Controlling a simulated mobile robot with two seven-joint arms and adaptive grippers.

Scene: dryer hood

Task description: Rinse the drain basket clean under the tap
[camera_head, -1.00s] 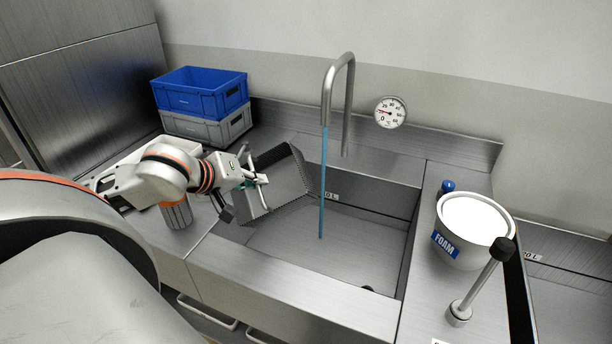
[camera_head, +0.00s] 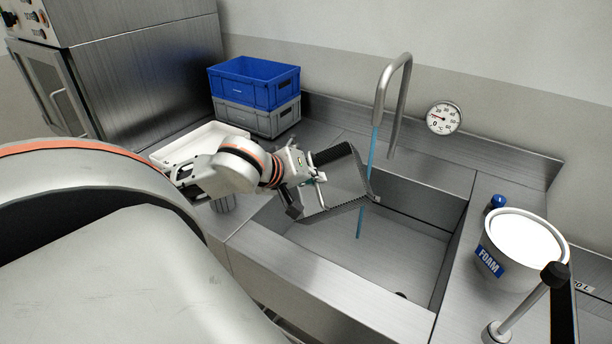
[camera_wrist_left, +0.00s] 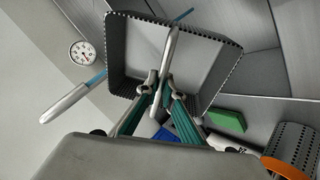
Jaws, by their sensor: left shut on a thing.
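The grey perforated drain basket (camera_head: 338,182) is tilted over the left part of the sink basin, with its dark perforated side wall showing. In the left wrist view it is a rectangular pan (camera_wrist_left: 205,62) with an upright bar handle. My left gripper (camera_head: 318,180) is shut on this handle; its green fingers (camera_wrist_left: 160,88) show in the left wrist view. The tap (camera_head: 402,95) runs a thin blue water stream (camera_head: 361,220). The stream passes at the basket's right edge in the head view; I cannot tell whether it touches. My right gripper is out of view.
The open sink basin (camera_head: 405,255) lies below. Blue (camera_head: 255,82) and grey (camera_head: 262,119) crates are stacked at the back left. A white FOAM tub (camera_head: 515,245) stands right of the basin. A gauge (camera_head: 444,118) hangs behind. A green block (camera_wrist_left: 227,121) shows in the wrist view.

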